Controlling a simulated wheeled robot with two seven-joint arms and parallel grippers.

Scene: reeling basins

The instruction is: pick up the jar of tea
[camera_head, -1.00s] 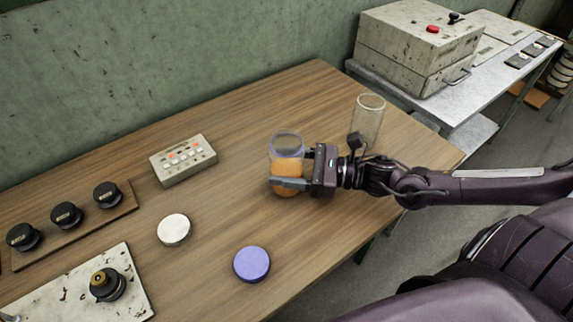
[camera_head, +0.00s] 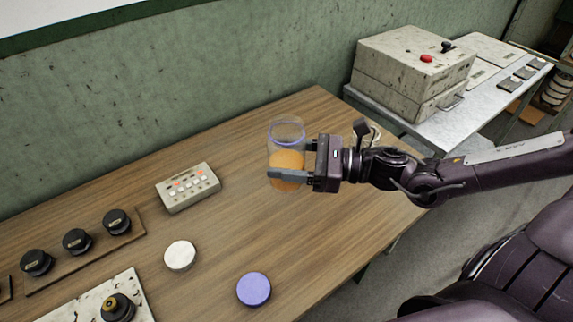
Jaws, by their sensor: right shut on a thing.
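The jar of tea (camera_head: 286,158) is a clear glass jar with orange contents in its lower part and a purple band near its open top. It is upright and appears raised above the wooden table. My right gripper (camera_head: 292,161) comes in from the right and is shut on the jar, with one finger across its near side. The far finger is mostly hidden. My left gripper is not in view.
A purple lid (camera_head: 253,289), a white lid (camera_head: 180,255) and a button box (camera_head: 188,187) lie on the table (camera_head: 235,225). Several black knobs stand at the left. A grey machine (camera_head: 412,68) sits on the side bench.

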